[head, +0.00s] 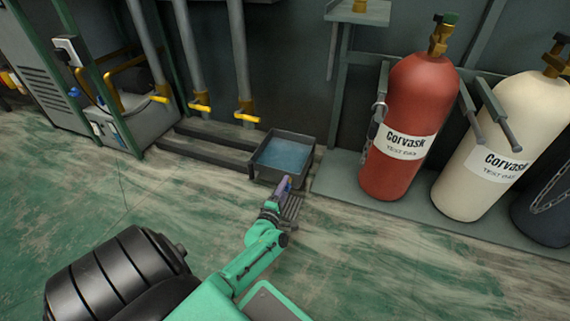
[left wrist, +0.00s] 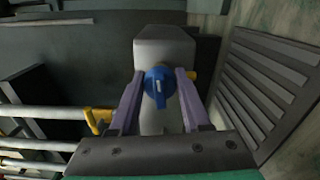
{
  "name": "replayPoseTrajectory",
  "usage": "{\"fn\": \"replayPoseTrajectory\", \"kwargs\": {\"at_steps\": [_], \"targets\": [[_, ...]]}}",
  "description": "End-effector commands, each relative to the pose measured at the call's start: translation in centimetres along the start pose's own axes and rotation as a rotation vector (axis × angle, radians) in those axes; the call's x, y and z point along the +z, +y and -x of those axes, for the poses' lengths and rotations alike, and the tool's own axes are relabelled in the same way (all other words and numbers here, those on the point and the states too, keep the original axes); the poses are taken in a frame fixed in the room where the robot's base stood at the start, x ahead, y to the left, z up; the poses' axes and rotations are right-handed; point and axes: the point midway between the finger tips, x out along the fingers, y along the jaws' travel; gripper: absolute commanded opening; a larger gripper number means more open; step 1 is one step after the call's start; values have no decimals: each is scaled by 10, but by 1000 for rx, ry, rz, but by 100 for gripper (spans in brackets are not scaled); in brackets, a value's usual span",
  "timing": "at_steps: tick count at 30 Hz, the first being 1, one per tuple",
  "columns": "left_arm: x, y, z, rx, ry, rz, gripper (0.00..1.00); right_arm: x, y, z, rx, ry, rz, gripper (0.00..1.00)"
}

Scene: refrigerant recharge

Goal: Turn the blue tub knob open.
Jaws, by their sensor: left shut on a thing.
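The blue knob (left wrist: 158,87) sits on the grey front of the tub fitting in the left wrist view, with a pale mark on its face. My left gripper (left wrist: 157,88) has one purple finger on each side of the knob and is shut on it. In the head view, my left gripper (head: 286,185) reaches the near side of the dark tub (head: 264,172), which holds bluish liquid. The knob is mostly hidden by the gripper there. My right gripper is not in view.
A floor grate (head: 291,208) lies beside the tub. A red cylinder (head: 402,120) and a cream cylinder (head: 490,150) stand to the right on a low ledge. Pipes with yellow valve handles (head: 247,117) stand behind.

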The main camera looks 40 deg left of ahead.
Motion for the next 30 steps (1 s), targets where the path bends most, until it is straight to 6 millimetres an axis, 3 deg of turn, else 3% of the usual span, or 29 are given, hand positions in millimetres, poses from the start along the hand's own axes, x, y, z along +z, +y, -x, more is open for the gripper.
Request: {"fn": "replayPoseTrajectory", "kwargs": {"at_steps": [4, 5, 6, 17, 24, 30], "targets": [[0, 0, 0, 1, 0, 2, 0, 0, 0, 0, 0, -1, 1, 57], [0, 0, 0, 1, 0, 2, 58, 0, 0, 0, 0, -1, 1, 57], [0, 0, 0, 0, 0, 2, 74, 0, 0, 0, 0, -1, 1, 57], [0, 1, 4, -1, 0, 2, 75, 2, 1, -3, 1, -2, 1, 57], [1, 5, 51, -5, -1, 1, 75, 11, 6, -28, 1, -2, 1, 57], [0, 1, 75, -1, 0, 2, 75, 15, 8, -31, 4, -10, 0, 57]]}}
